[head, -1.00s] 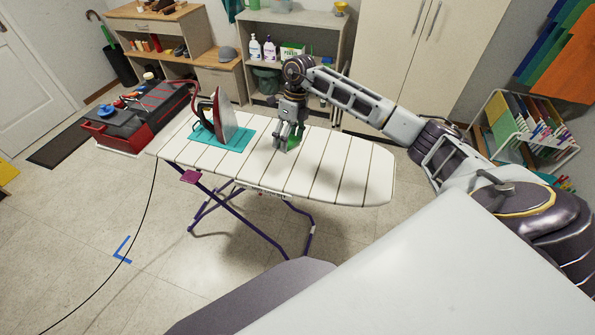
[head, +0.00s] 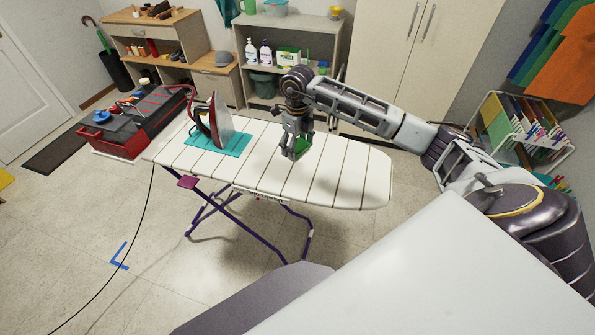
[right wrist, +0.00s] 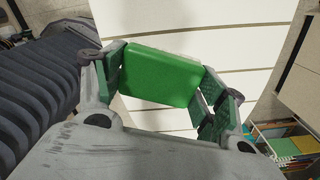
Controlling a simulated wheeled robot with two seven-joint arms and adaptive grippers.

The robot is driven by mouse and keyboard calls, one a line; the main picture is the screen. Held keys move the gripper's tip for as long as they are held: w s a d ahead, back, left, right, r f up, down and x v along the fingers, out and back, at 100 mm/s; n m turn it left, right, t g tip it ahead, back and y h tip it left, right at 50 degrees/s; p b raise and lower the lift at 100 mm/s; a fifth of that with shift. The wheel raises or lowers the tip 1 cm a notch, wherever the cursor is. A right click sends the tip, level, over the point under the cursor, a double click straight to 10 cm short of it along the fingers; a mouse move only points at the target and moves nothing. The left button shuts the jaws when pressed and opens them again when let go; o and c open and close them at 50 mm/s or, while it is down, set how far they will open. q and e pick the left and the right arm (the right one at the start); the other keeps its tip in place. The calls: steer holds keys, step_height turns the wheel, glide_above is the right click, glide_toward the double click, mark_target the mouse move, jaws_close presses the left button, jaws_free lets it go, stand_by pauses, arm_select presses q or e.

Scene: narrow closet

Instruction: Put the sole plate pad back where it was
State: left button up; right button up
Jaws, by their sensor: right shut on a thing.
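The sole plate pad, a green block (right wrist: 160,75), is between the fingers of my right gripper (right wrist: 165,78) in the right wrist view. The gripper is shut on it. In the head view the right gripper (head: 291,151) points down over the middle of the white ironing board (head: 345,175), and the pad (head: 304,146) shows partly behind its fingers. I cannot tell whether the pad touches the board. The iron (head: 216,120) stands upright on a teal mat (head: 232,146) at the board's left part. My left gripper is not in view.
The right part of the board is bare. A shelf (head: 295,25) with bottles and a green box (head: 288,58) stands behind the board. A rack of folders (head: 520,125) stands at the right.

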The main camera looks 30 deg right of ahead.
steer(key=p, duration=0.1)
glide_above(297, 172)
steer(key=shift+d+f, duration=0.1)
steer(key=shift+f, duration=3)
steer(key=shift+f, duration=0.1)
steer(key=shift+f+p, duration=0.35)
steer(key=shift+f, duration=1.45)
steer(key=shift+f, duration=0.1)
steer(key=o, duration=0.9)
